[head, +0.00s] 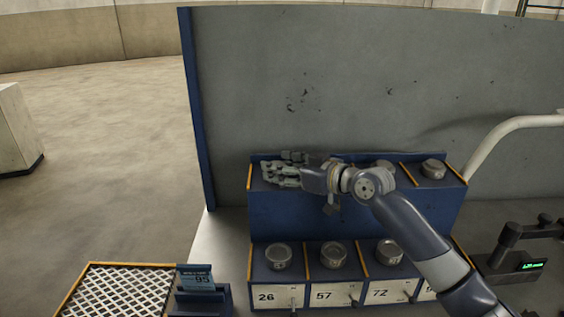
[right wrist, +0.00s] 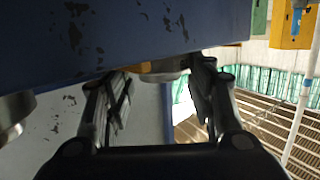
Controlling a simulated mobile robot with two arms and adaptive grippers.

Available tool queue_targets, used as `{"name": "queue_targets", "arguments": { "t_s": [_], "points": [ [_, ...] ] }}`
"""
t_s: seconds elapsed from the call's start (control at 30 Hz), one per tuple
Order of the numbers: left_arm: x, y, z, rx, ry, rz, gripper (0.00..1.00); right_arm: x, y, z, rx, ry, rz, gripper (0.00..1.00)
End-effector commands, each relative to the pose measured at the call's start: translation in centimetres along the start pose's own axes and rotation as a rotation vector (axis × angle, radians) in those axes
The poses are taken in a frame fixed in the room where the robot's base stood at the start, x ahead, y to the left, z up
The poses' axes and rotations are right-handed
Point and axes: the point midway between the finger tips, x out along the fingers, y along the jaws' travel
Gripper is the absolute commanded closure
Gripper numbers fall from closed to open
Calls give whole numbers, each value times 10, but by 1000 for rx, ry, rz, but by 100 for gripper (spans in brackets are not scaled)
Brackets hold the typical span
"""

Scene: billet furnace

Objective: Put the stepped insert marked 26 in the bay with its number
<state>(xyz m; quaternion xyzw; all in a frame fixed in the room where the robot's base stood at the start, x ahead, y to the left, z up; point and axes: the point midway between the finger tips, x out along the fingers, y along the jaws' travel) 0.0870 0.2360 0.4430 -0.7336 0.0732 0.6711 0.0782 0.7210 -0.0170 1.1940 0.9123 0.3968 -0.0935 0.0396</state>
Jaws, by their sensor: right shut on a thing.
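My right gripper (head: 280,172) is at the left end of the upper shelf of the blue rack (head: 340,215). The right wrist view shows its two fingers (right wrist: 160,88) on either side of a grey metal round piece (right wrist: 168,75), and they are shut on it. Only a part of this piece shows, against the blue rack edge, and no number on it can be read. The bay labelled 26 (head: 267,297) is at the left end of the lower row, with a round metal insert (head: 279,255) above its label. My left gripper is out of view.
Lower bays 57 (head: 324,295) and 72 (head: 381,293) each have a metal insert above. Another insert (head: 433,168) sits at the upper right. A mesh-topped tray (head: 118,290) and a display reading 95 (head: 199,279) are front left. A pale curved rail (head: 508,133) stands right.

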Motion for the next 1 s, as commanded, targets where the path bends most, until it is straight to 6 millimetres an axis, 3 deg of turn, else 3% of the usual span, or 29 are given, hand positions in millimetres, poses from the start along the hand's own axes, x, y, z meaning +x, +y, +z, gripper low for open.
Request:
{"name": "queue_targets", "arguments": {
  "t_s": [0.3, 0.33, 0.4, 0.83, 1.0],
  "points": [
    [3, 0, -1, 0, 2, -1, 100, 0, 0, -1, -2, 11, 0, 95],
    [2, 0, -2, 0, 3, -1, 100, 0, 0, 2, -1, 4, 0, 45],
    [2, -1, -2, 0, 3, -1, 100, 0, 0, 1, -1, 3, 0, 30],
    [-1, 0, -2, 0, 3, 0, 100, -1, 0, -3, -1, 4, 0, 30],
    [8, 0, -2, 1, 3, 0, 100, -20, 1, 1, -2, 4, 1, 30]
  ]
}}
